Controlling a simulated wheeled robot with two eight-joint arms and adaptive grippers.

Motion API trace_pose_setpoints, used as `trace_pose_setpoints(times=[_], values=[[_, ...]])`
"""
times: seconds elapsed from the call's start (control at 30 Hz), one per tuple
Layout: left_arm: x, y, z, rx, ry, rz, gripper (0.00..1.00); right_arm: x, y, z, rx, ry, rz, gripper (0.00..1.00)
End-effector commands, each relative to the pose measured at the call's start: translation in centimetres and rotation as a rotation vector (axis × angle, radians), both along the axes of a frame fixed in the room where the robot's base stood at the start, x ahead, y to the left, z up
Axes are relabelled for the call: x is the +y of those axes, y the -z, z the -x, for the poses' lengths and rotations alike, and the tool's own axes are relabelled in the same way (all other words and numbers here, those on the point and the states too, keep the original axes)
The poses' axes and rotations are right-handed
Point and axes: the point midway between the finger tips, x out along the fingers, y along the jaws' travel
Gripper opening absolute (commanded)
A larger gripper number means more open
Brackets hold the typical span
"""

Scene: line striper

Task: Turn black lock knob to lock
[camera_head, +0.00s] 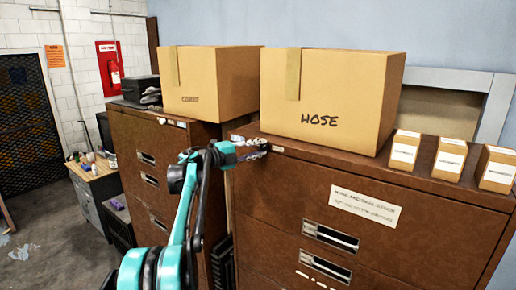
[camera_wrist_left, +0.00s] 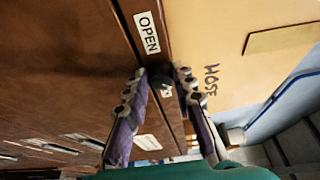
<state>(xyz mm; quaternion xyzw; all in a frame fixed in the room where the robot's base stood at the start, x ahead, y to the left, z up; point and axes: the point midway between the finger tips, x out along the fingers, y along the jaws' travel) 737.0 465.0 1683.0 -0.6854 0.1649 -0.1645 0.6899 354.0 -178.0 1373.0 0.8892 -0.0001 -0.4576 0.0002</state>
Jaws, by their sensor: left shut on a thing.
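The black lock knob (camera_wrist_left: 159,79) is on the upper front edge of the brown cabinet (camera_head: 300,200), near its left corner. My left gripper (camera_wrist_left: 162,76) is shut on the knob, with one finger on each side of it in the left wrist view. A white label reading OPEN (camera_wrist_left: 149,33) is beside the knob in the wrist view. My right gripper is not in view.
A large carton marked HOSE (camera_head: 330,100) stands on the cabinet close behind the left gripper. Several small boxes stand to its right, one of them here (camera_head: 404,150). Another cabinet (camera_head: 160,170) with a carton (camera_head: 215,85) is at the left.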

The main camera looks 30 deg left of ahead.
Motion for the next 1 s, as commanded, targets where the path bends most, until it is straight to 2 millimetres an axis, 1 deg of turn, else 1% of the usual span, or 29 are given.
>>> trace_pose_setpoints(times=[0.43,0.47,0.5,0.53,0.83,0.93,1.0], values=[[-0.1,0.3,0.0,0.004,0.005,-0.013,0.0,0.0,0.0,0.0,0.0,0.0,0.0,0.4],[-0.1,0.3,0.0,0.004,0.005,-0.013,0.33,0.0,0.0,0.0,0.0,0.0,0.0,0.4],[-0.1,0.3,0.0,0.003,0.005,-0.013,0.43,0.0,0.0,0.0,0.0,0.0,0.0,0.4],[-0.1,0.3,0.0,0.003,0.005,-0.013,0.46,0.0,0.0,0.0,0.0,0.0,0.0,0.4],[0.0,0.1,0.1,0.001,0.002,-0.009,0.46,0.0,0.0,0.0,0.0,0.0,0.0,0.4],[0.4,0.1,0.8,0.001,0.0,-0.009,0.46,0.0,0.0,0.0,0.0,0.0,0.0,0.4],[1.0,0.1,1.7,0.001,-0.002,-0.009,0.46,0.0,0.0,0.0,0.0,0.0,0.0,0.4]])
